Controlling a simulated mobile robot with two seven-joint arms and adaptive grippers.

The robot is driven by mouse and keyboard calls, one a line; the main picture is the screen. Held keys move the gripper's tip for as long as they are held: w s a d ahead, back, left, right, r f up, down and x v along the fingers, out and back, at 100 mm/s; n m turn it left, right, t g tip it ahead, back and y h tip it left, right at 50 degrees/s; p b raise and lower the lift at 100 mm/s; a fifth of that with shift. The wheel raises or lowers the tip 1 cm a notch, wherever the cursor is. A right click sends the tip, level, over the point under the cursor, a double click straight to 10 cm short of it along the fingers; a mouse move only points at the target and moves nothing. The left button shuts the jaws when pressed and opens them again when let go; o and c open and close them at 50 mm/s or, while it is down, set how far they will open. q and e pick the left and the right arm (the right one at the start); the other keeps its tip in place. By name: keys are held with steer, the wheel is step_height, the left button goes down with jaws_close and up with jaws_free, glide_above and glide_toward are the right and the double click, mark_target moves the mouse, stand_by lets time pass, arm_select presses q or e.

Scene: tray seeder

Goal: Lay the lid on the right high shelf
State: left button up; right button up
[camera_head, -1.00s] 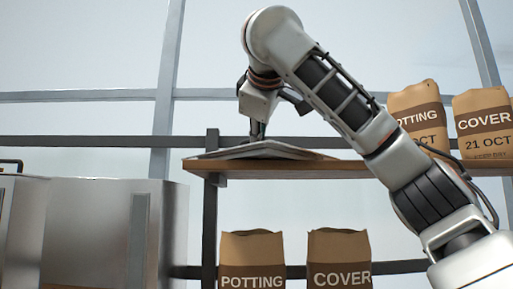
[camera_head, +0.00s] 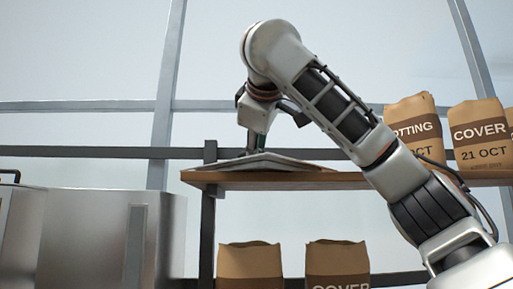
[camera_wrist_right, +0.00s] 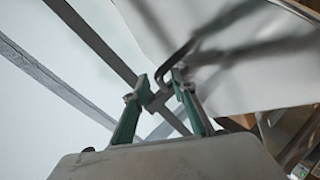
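The grey lid (camera_head: 285,162) lies on the left end of the wooden high shelf (camera_head: 345,181). In the right wrist view the lid (camera_wrist_right: 250,80) is the pale sheet at the upper right, with a dark looped handle (camera_wrist_right: 177,55). My right gripper (camera_head: 255,146) points down just above the lid. In the right wrist view my right gripper (camera_wrist_right: 160,82) has its green fingers apart on either side of the handle's near part. Whether they touch it is hard to tell. My left gripper is not in view.
Paper bags marked potting (camera_head: 410,108) and cover (camera_head: 480,135) stand further right on the high shelf. Two more bags, left (camera_head: 250,264) and right (camera_head: 337,262), stand below it. A metal cabinet (camera_head: 90,235) stands at the left.

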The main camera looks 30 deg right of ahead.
steer(key=shift+s+a+r, duration=0.15)
steer(key=shift+s+r, duration=0.05)
steer(key=shift+s, duration=0.1)
steer(key=b+v, duration=0.3)
steer(key=v, duration=0.7)
steer(key=shift+s+a, duration=0.1)
steer(key=shift+s, duration=0.05)
steer(key=shift+s+a+r, duration=0.15)
steer(key=shift+s+a, duration=0.1)
steer(key=shift+s, duration=0.15)
